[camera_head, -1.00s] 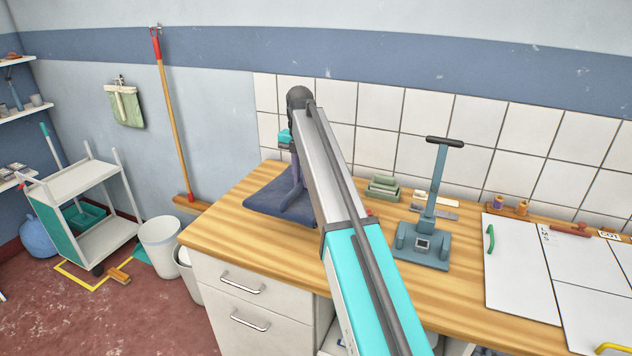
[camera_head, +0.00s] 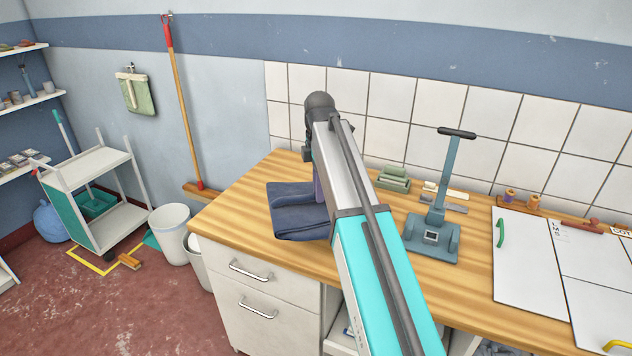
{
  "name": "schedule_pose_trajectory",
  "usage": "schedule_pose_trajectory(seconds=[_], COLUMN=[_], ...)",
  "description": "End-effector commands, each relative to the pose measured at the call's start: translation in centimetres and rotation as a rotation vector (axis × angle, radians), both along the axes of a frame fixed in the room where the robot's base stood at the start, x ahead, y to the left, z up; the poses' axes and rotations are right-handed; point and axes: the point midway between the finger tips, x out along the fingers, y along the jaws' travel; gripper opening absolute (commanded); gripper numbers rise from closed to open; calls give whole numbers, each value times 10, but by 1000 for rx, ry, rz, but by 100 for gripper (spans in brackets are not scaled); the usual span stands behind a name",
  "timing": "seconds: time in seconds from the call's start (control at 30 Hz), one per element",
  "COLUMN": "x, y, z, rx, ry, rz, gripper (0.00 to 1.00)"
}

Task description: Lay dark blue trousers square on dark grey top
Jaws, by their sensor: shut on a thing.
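The dark blue trousers (camera_head: 297,214) lie folded in a thick bundle on the left part of the wooden worktop, near its front edge. My arm comes from the lower right and hides their right side. My gripper (camera_head: 319,190) points down at the trousers from the arm's far end and is shut on them; its fingertips are mostly hidden behind the arm. No dark grey top can be made out in this view.
The wooden worktop (camera_head: 243,222) is bare left of the trousers. A blue-grey press with an upright handle (camera_head: 436,215), green blocks (camera_head: 394,178) and white boards (camera_head: 527,255) stand or lie to the right. A white trolley (camera_head: 92,168) and bin (camera_head: 172,232) are on the floor at left.

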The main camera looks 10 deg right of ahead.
Motion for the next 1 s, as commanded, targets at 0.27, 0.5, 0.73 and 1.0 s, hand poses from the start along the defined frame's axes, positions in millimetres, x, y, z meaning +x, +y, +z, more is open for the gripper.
schedule_pose_trajectory(seconds=[0.27, 0.5, 0.73, 1.0], x=[-39, -64, -75, -75], y=[-1, -1, -1, -1], z=[-6, -10, -12, -12], rx=[0, 0, 0, 0], ry=[-2, -2, -1, -1], rz=[-301, -530, -641, -655], gripper=[0, 0, 0, 0])
